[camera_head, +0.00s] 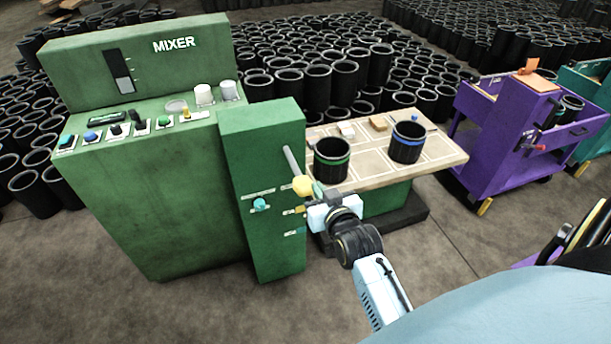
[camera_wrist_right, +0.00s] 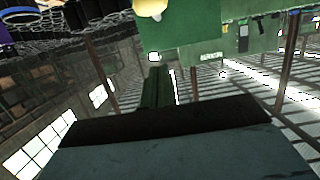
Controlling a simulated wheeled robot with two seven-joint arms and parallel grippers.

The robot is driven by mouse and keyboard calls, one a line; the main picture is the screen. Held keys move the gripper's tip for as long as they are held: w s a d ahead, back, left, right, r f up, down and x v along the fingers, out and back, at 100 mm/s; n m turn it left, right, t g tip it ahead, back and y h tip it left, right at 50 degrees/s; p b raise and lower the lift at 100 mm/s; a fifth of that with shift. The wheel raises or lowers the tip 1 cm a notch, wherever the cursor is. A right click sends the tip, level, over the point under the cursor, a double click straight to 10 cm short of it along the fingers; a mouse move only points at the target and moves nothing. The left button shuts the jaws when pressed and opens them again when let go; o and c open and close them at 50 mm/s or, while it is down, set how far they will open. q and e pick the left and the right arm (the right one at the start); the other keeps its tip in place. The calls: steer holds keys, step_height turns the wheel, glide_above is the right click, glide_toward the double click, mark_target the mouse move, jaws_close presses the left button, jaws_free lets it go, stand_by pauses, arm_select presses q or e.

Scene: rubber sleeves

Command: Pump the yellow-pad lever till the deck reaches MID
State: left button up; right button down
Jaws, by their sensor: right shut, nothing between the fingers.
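The yellow pad (camera_head: 303,186) is a rounded knob at the lower end of a grey lever rod (camera_head: 291,160). The rod slants down from the green column (camera_head: 262,135) beside the mixer. The deck (camera_head: 438,158) is a pale tiled tabletop on a green base, carrying a green-ringed sleeve (camera_head: 332,162) and a blue-ringed sleeve (camera_head: 407,143). My right gripper (camera_head: 317,189) is shut and empty, close beside the pad's right side; contact is unclear. In the right wrist view the pad (camera_wrist_right: 150,8) shows at the top edge, beyond the fingers (camera_wrist_right: 157,88). The level labels are too small to read. My left gripper is out of view.
The green mixer (camera_head: 165,190) stands left with knobs and buttons on top. A teal knob (camera_head: 260,204) and small coloured pieces sit on the column's front. A purple cart (camera_head: 505,125) stands right. Many black sleeves crowd the floor behind. The floor in front is open.

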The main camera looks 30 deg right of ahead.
steer(key=shift+f, duration=0.1)
glide_above(305, 188)
step_height(305, 188, down, 2)
steer(key=shift+d+f+b, duration=0.1)
steer(key=shift+f+b, duration=0.05)
steer(key=shift+b, duration=0.3)
step_height(305, 188, down, 3)
steer(key=shift+w+r, duration=0.1)
steer(key=shift+r, duration=0.1)
steer(key=shift+f+b, duration=0.3)
steer(key=shift+f, duration=0.45)
